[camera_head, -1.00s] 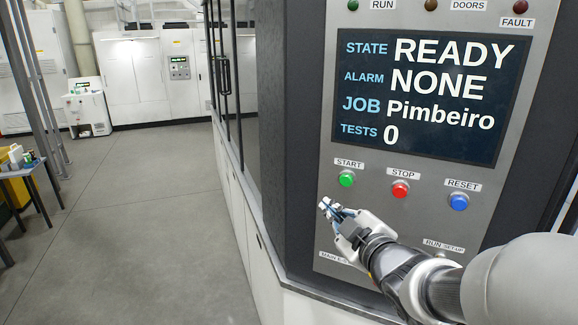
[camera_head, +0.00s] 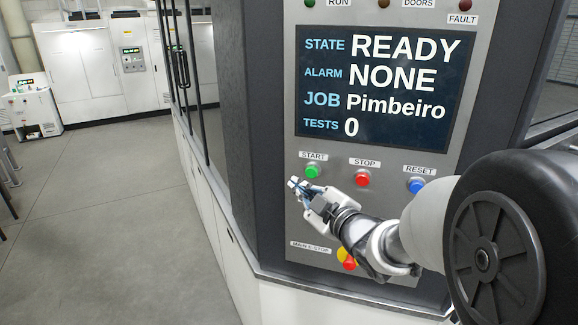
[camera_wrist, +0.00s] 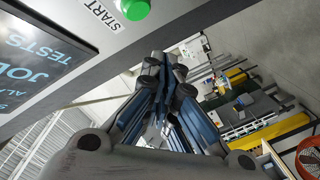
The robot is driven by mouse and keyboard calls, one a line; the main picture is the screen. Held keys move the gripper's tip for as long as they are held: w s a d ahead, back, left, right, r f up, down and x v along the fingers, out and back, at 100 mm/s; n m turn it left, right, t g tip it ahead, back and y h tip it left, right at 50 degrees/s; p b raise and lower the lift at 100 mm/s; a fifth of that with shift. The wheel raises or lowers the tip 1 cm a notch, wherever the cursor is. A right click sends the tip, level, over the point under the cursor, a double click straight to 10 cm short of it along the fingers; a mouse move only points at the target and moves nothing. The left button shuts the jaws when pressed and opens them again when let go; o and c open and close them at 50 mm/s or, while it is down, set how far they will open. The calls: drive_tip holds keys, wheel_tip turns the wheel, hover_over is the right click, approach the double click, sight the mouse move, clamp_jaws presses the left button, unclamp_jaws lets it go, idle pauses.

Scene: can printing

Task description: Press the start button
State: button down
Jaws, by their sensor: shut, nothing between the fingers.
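The green start button (camera_head: 312,171) sits under its START label on the grey control panel (camera_head: 300,225), below the screen. It also shows at the top of the wrist view (camera_wrist: 134,8), partly cut off by the frame edge. My gripper (camera_head: 294,184) is shut and empty. Its fingertips are just below and left of the start button in the head view. In the wrist view the fingertips (camera_wrist: 166,60) point past the panel's edge, apart from the button. I cannot tell the exact distance to the panel.
The red stop button (camera_head: 362,179) and blue reset button (camera_head: 416,185) are to the right. A red emergency stop (camera_head: 348,264) on yellow is below my arm. The screen (camera_head: 385,90) reads READY, alarm NONE. Open floor (camera_head: 110,220) lies left.

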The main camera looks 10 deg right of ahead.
sight(309, 174)
drive_tip(key=shift+w+d, duration=0.3)
drive_tip(key=shift+w, duration=0.35)
drive_tip(key=shift+w+d, duration=0.35)
drive_tip(key=shift+w, duration=0.25)
drive_tip(key=shift+w+d, duration=0.3)
drive_tip(key=shift+w, duration=0.35)
drive_tip(key=shift+w+d, duration=0.2)
drive_tip(key=shift+w, duration=0.2)
drive_tip(key=shift+w+d, duration=0.4)
drive_tip(key=shift+w, duration=0.4)
idle(1.1)
drive_tip(key=shift+s, duration=0.1)
drive_tip(key=shift+s+a+b, duration=0.3)
drive_tip(key=shift+s+b, duration=0.1)
drive_tip(key=shift+s, duration=0.15)
drive_tip(key=shift+s+a+b, duration=0.3)
drive_tip(key=shift+s+b, duration=0.1)
drive_tip(key=shift+s, duration=0.15)
